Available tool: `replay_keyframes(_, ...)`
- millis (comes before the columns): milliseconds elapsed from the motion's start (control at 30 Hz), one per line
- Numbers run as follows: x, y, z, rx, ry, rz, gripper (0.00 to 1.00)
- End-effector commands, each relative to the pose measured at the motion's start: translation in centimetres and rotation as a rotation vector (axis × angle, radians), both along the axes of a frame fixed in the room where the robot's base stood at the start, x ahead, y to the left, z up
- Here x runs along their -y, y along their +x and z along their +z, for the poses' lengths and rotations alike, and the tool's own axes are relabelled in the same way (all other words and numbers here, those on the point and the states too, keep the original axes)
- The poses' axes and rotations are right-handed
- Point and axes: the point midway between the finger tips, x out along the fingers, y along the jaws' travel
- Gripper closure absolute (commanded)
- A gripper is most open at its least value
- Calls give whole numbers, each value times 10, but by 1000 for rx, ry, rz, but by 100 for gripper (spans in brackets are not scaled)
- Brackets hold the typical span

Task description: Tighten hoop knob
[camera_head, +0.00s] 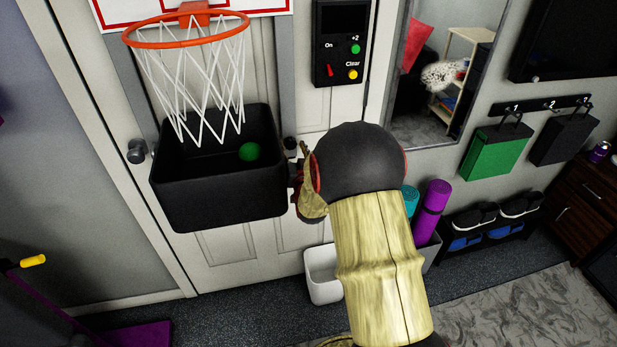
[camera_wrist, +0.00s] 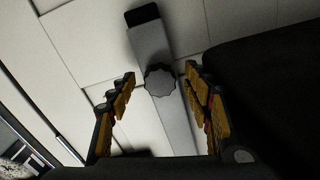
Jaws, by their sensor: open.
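The hoop knob (camera_wrist: 160,80) is a dark, round, scalloped knob on a grey upright bar (camera_wrist: 150,40) in the wrist view. My gripper (camera_wrist: 162,82) is open, with one yellow-padded finger on each side of the knob in that view. No contact between the fingers and the knob is visible. In the head view my gripper (camera_head: 297,180) is at the right side of the black bin, and my forearm covers part of it. A small dark knob-like part (camera_head: 290,147) shows just above my gripper there. The orange hoop (camera_head: 187,28) with its white net hangs above the bin.
The black bin (camera_head: 220,205) holds a green ball (camera_head: 249,151) and stands close left of my gripper. A control box (camera_head: 341,45) hangs on the white door (camera_head: 235,262). A white bin (camera_head: 322,275) stands below my arm. A mirror (camera_head: 425,125) is at right.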

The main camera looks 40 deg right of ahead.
Motion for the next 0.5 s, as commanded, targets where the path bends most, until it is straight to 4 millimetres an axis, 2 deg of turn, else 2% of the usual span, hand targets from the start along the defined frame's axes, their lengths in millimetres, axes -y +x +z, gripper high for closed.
replay_keyframes(167,0,0,0,-61,-99,0,50)
replay_keyframes(500,0,0,0,-250,-408,0,50)
